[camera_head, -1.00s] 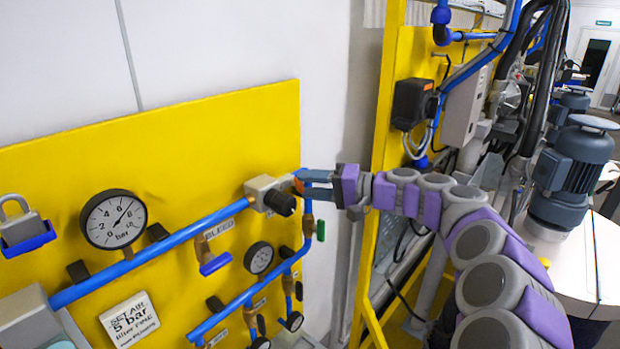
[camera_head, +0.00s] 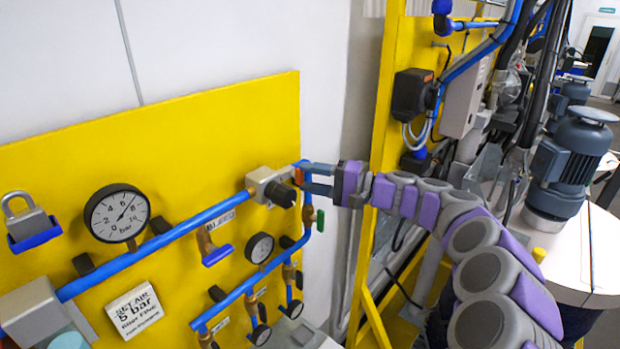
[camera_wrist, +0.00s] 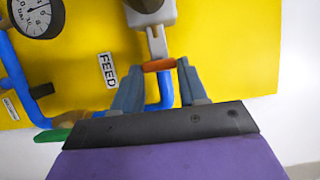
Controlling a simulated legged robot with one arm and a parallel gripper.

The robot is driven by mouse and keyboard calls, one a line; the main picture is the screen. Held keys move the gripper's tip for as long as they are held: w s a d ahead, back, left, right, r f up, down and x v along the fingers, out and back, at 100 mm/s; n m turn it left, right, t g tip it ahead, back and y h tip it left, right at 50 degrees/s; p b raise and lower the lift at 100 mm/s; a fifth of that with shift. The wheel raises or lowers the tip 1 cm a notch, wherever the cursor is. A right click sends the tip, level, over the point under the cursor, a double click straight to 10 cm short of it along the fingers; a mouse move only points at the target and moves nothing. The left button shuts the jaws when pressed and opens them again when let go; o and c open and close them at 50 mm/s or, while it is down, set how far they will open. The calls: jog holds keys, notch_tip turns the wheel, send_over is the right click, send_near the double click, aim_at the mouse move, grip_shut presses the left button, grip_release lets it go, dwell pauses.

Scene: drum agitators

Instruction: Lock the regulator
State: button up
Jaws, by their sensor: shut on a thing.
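The regulator (camera_head: 266,183) is a pale grey block with a black knob (camera_head: 281,194), set in the blue pipe near the yellow board's right edge. A small orange tab (camera_head: 298,176) sits at its right end. In the wrist view, the orange tab (camera_wrist: 158,65) lies across the end of a pale grey stem (camera_wrist: 156,42). My gripper (camera_head: 304,177) reaches in from the right and is shut on the tab, with one finger on each side in the wrist view (camera_wrist: 160,67). A grey padlock (camera_head: 29,222) sits in a blue holder at the board's left.
A pressure gauge (camera_head: 118,213), a blue-handled bleed valve (camera_head: 212,250) and a "SET AIR 5 bar" sign (camera_head: 135,309) are on the yellow board (camera_head: 60,170). A green handle (camera_head: 320,220) sits just below my gripper. A yellow frame (camera_head: 385,140) stands close behind my arm.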

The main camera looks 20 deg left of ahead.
jog(key=o, duration=0.6)
jog(key=shift+w+f, duration=0.1)
jog(key=shift+f, duration=0.1)
jog(key=o, duration=0.5)
jog(key=shift+w+d, duration=0.2)
jog(key=shift+c, duration=0.2)
jog(key=d, duration=1.7)
jog(key=shift+s+d+b, duration=0.15)
jog(key=shift+b, duration=0.25)
